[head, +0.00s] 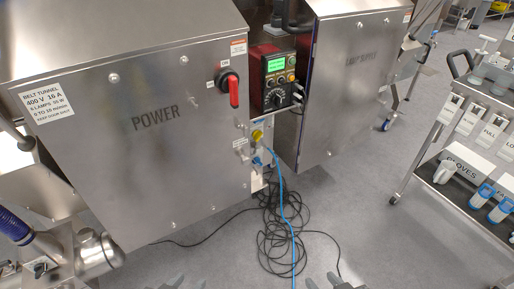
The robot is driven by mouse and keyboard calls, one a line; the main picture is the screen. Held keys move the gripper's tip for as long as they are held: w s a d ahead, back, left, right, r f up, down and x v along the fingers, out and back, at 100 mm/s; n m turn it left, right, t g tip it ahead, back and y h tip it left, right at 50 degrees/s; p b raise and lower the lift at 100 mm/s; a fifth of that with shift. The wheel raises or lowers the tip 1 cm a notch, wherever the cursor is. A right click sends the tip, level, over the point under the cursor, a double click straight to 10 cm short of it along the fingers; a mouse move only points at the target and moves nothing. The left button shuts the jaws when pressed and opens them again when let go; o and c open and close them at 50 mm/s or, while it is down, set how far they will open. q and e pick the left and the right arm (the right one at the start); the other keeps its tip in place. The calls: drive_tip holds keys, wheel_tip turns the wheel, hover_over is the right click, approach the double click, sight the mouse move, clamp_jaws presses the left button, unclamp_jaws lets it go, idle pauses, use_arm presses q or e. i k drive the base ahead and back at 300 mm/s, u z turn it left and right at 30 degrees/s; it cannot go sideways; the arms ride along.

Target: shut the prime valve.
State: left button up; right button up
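No label in view reads prime valve, so I cannot tell which fitting it is. Steel pipe fittings (95,252) with a small dark handle (42,267) sit at the lower left, partly cut off by the frame edge. A small yellow knob (257,135) and a blue fitting (257,161) are on a panel beside the power cabinet. My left gripper (182,283) and my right gripper (328,282) show only as grey tips at the bottom edge, apart from all these fittings. Their opening is hard to judge.
The steel power cabinet (130,170) carries a red rotary switch (232,91). A control box (273,78) and another steel cabinet (350,85) stand to its right. Black cables and a blue hose (281,190) lie on the floor.

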sight(257, 134)
drive_tip(key=u, duration=0.45)
drive_tip(key=i, duration=0.75)
drive_tip(key=u, duration=0.4)
